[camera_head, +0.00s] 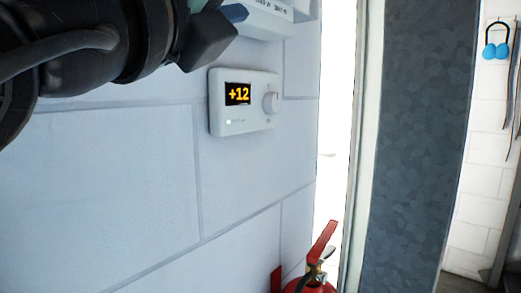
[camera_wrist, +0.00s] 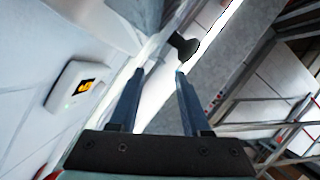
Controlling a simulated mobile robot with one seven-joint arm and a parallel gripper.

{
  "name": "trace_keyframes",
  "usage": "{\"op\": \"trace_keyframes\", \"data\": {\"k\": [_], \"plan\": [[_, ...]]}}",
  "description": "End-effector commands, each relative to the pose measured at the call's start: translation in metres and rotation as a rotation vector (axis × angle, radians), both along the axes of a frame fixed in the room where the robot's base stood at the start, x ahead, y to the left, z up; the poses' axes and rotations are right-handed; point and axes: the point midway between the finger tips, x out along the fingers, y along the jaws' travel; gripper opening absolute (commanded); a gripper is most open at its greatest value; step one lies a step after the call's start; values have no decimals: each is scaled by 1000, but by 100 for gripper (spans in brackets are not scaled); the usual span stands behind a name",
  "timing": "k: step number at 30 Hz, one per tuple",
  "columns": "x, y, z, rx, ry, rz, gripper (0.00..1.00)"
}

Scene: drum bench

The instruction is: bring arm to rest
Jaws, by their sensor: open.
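My gripper (camera_wrist: 159,73) is open in the wrist view, with two blue-grey fingers apart and nothing between them. A dark rounded object (camera_wrist: 183,45) shows just beyond the fingertips; I cannot tell what it is. In the head view my black arm fills the upper left, and a blue fingertip (camera_head: 235,12) shows at the top, above a white wall thermostat (camera_head: 258,120). The thermostat display reads +12 in orange, with a grey knob on its right. It also shows at left in the wrist view (camera_wrist: 69,98), to the left of the fingers and apart from them.
A white box (camera_head: 265,22) is on the wall above the thermostat, close to my gripper. A red fire extinguisher (camera_head: 318,286) stands low by a bright opening. A grey panel (camera_head: 415,130) rises at right. Blue ear defenders (camera_head: 496,51) hang beyond. Metal racking (camera_wrist: 285,125) shows at right.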

Motion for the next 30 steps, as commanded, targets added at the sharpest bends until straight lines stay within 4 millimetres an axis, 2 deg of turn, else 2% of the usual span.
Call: {"op": "trace_keyframes", "data": {"k": [5, 14, 23, 30], "plan": [[-6, -10, -1, -260, 27, -104, 48], [-23, -19, -10, -863, 106, -376, 48], [-43, -19, -35, -1413, 195, -682, 48], [-63, -19, -62, -1795, 262, -946, 48]]}}
